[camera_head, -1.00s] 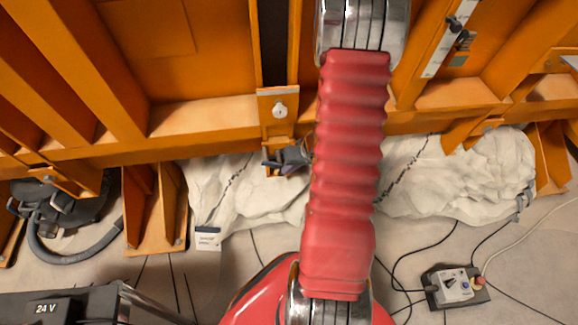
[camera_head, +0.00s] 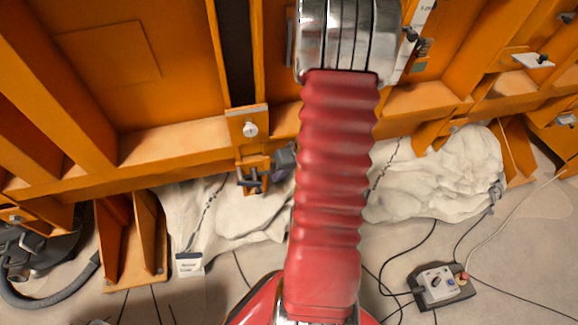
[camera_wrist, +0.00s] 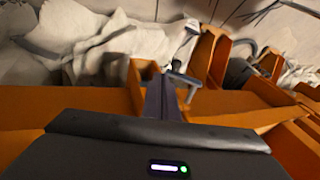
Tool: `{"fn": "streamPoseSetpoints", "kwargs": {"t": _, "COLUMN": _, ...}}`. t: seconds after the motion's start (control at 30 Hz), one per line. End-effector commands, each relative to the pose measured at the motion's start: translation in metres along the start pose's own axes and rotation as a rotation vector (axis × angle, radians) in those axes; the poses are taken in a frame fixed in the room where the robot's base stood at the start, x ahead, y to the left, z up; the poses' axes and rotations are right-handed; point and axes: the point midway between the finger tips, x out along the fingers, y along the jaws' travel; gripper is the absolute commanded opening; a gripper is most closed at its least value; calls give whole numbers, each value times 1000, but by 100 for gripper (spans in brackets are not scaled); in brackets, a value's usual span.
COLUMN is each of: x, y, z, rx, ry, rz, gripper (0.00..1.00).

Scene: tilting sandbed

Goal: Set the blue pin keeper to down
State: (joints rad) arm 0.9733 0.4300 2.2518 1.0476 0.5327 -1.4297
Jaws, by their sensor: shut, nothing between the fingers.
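A small dark blue-grey handle (camera_head: 253,181) with a crossbar sits at an orange bracket below the beam. It looks like the pin keeper, though its blue colour is faint and I cannot tell its setting. In the wrist view the T-shaped handle (camera_wrist: 184,77) stands just beyond and to the right of my fingertips. My gripper (camera_wrist: 164,84) shows there as shut, dark purple-grey fingers with nothing between them. In the head view my gripper (camera_head: 284,160) shows partly, just right of the handle; my red-sleeved arm hides the rest.
Orange beams and ribs fill the upper part of the head view. A silver bolt (camera_head: 250,129) is above the handle. White crumpled sheeting (camera_head: 430,180) lies below the beam. A control box (camera_head: 440,286) with cables is on the floor at right.

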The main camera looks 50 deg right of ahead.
Motion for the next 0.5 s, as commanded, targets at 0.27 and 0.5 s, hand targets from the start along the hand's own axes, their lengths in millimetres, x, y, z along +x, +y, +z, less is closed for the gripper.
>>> {"fn": "streamPoseSetpoints", "kwargs": {"t": 0.27, "x": -39, "y": 3, "z": -1, "rx": -4, "ry": 2, "rz": 1, "gripper": 0}}
{"fn": "streamPoseSetpoints", "kwargs": {"t": 0.5, "x": -60, "y": 4, "z": -1, "rx": -5, "ry": 0, "rz": -1, "gripper": 0}}
